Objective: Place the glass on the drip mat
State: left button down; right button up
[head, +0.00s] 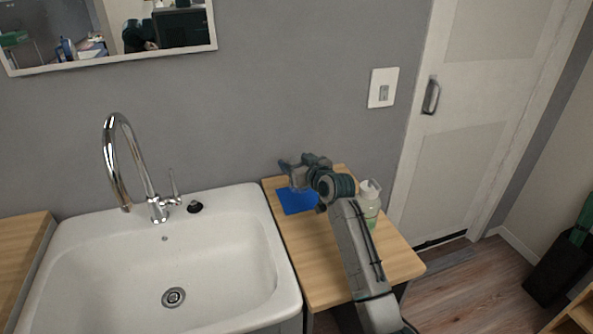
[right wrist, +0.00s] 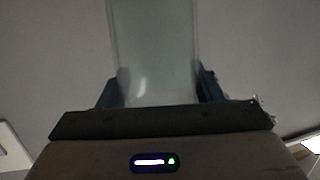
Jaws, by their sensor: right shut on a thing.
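The blue drip mat (head: 297,204) lies on the wooden counter to the right of the sink. My right gripper (head: 296,171) is at the mat's back part, with its arm reaching in over the counter. In the right wrist view, the clear glass (right wrist: 154,50) stands between the two dark fingers of the gripper (right wrist: 157,88), which is shut on it. In the head view the glass is small and mostly hidden by the gripper, so I cannot tell whether its base touches the mat. My left gripper is out of view.
A soap bottle with green liquid (head: 369,203) stands on the counter (head: 398,262), close to the right of my arm. The white sink (head: 90,270) with a tall chrome faucet (head: 118,160) is on the left. The counter's front right part is clear.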

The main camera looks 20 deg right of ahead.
jog(key=shift+f+p, duration=0.5)
jog(key=shift+f, duration=1.2)
jog(key=shift+f, duration=0.15)
jog(key=o, duration=1.2)
jog(key=shift+c, duration=0.2)
